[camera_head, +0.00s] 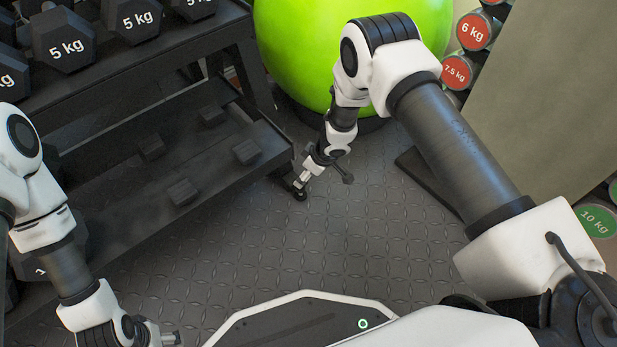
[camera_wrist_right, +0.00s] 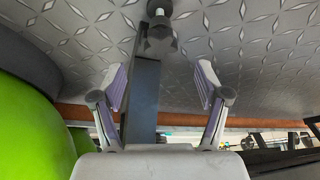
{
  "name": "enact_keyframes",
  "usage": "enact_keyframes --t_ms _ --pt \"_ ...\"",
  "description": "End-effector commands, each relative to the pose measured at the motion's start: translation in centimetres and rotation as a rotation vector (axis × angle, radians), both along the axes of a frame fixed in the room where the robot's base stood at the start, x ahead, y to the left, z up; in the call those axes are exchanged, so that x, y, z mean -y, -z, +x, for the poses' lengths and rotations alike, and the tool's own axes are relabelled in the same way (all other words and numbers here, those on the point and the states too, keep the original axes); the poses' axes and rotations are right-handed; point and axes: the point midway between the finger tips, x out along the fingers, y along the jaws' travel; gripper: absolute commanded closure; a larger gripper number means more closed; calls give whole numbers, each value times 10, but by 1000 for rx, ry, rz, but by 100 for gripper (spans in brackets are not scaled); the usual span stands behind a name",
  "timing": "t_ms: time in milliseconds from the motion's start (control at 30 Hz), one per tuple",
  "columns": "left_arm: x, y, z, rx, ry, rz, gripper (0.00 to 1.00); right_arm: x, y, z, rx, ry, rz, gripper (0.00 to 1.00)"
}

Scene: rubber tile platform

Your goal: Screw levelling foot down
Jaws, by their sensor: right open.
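The levelling foot (camera_head: 299,194) is a small dark foot at the bottom of the rack's front corner leg, close to the floor. In the right wrist view the picture is inverted, and the foot (camera_wrist_right: 160,38) shows as a dark nut-like part with a pale stem at the top. The rack leg (camera_wrist_right: 143,105) runs down from it. My right gripper (camera_head: 304,180) is at this corner. In the wrist view my right gripper (camera_wrist_right: 160,82) is open, its pads apart on either side of the leg, and grips nothing. My left gripper (camera_head: 165,340) is at the bottom edge, partly cut off.
The black dumbbell rack (camera_head: 170,95) stands at left, with 5 kg dumbbells (camera_head: 66,40) on top. A green exercise ball (camera_head: 300,50) is close behind my right gripper. Bare patterned floor (camera_head: 260,240) lies in front. A slanted panel (camera_head: 540,110) and coloured weights (camera_head: 475,30) are at right.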

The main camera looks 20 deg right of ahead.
Motion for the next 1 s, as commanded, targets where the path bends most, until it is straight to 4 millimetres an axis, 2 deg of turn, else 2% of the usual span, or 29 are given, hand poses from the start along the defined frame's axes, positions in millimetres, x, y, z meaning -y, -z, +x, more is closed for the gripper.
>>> enact_keyframes --t_ms 33,100,300,633,767,800,833,933,967,1000 --pt "0 11 0 0 -1 0 27 -3 15 2 0 -3 0 25" --pt "0 21 0 1 -3 0 27 -6 29 6 1 -3 -1 25" --pt "-1 40 5 14 1 3 27 -14 56 16 0 -1 0 25" --pt "-1 41 7 20 4 4 27 -16 58 18 -1 1 0 25" --pt "-1 41 7 20 4 4 27 -16 58 18 -1 1 0 71" --pt "-1 41 7 20 4 4 27 -16 58 18 -1 1 0 85" --pt "-1 41 7 20 4 4 27 -16 58 18 -1 1 0 93" --pt "-1 41 7 19 4 4 27 -16 58 18 -1 1 0 93" --pt "-1 41 7 19 4 4 27 -16 58 18 0 1 0 99" --pt "-1 41 7 19 4 4 27 -16 58 18 0 8 0 100"
